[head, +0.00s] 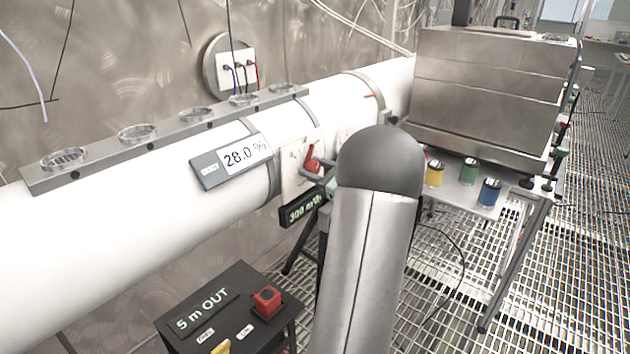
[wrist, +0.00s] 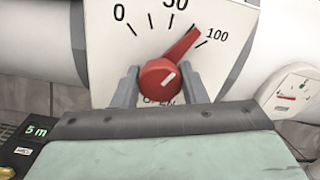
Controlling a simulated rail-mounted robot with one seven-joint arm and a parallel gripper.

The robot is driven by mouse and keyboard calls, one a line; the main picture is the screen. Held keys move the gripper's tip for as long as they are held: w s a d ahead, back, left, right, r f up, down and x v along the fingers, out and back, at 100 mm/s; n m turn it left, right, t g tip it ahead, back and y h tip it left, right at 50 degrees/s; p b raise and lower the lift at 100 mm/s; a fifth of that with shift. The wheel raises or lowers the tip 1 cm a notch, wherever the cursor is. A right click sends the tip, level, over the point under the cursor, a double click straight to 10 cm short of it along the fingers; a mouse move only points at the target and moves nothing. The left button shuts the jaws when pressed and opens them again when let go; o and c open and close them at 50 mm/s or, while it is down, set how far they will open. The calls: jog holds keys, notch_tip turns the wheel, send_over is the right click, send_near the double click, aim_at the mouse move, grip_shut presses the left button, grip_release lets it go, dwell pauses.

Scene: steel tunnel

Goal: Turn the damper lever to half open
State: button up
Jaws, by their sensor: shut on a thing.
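The damper lever (wrist: 182,46) is a red pointer on a round red hub, set on a white dial plate (wrist: 108,58) marked 0, 50 and 100. Its tip points up and right, between the 50 and the 100. My gripper (wrist: 159,84) is shut on the lever's hub, with one grey finger on each side. In the head view the red lever (head: 311,160) shows on the white pipe (head: 200,225), left of my arm. My arm hides part of the gripper there.
A display (head: 240,158) reading 28.0 is on the pipe; another reading 300 (head: 302,208) hangs below the lever. A small gauge (wrist: 290,97) is right of the dial. A table with colored cans (head: 468,172) stands right.

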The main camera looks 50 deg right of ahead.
jog(key=n+b, duration=0.2)
jog(key=b, duration=0.1)
jog(key=n+b, duration=0.1)
jog(key=b, duration=0.1)
jog(key=shift+f+n+b, duration=0.3)
jog(key=shift+n+b, duration=0.1)
jog(key=shift+r+n+b, duration=0.15)
jog(key=shift+n+b, duration=0.65)
jog(key=shift+b, duration=0.25)
jog(key=shift+r, duration=0.1)
jog(key=o, duration=1)
jog(key=shift+c, duration=0.2)
jog(key=s, duration=1.7)
jog(key=shift+s+a, duration=0.15)
jog(key=shift+s, duration=0.1)
jog(key=shift+w+p, duration=0.1)
jog(key=shift+p, duration=0.2)
